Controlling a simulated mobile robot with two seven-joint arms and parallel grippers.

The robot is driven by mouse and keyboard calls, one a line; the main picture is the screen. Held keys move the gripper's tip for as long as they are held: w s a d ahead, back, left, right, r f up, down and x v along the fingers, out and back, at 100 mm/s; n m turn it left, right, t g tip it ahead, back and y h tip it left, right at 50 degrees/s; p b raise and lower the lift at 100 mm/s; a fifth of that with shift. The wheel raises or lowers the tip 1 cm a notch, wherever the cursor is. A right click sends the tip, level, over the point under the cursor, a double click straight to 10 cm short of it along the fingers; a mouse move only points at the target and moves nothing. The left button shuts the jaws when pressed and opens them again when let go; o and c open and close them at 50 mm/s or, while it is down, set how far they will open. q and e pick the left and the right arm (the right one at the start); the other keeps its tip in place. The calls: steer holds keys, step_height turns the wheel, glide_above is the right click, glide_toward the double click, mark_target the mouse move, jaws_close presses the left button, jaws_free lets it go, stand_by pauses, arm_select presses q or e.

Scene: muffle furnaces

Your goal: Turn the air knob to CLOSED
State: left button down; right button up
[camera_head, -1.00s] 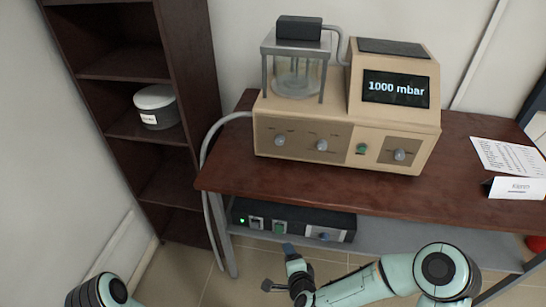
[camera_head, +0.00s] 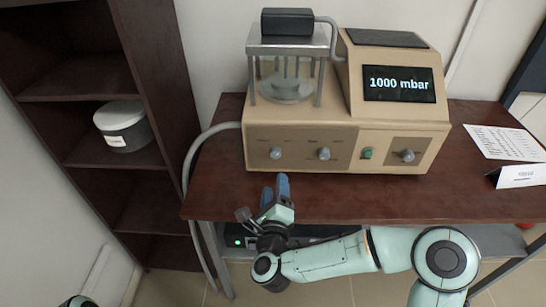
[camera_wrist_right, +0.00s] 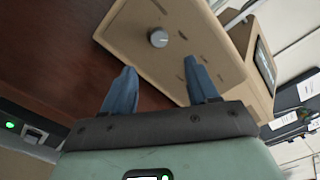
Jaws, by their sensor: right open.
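The beige machine (camera_head: 346,145) stands on the brown table with several controls on its front panel. A grey knob is at the left (camera_head: 276,153), another in the middle (camera_head: 324,153) and a third at the right (camera_head: 407,156). Their labels are too small to read, so I cannot tell which is the air knob. My right gripper (camera_head: 276,185) is open and empty, just in front of and below the left knob, apart from it. In the right wrist view, a grey knob (camera_wrist_right: 158,38) shows beyond the open blue fingers (camera_wrist_right: 160,66). My left gripper is out of view.
A green button (camera_head: 367,153) sits between the middle and right knobs. The screen (camera_head: 399,84) reads 1000 mbar. A glass chamber (camera_head: 287,75) tops the machine. Below the tabletop (camera_head: 390,200) is a dark box (camera_head: 240,242) with a green light. A shelf (camera_head: 150,60) stands left.

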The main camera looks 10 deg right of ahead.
mark_target(276, 156)
steer(key=p+x, duration=0.1)
steer(key=x, duration=1)
steer(key=shift+w+f, duration=0.1)
steer(key=shift+w, duration=0.05)
steer(key=c, duration=1)
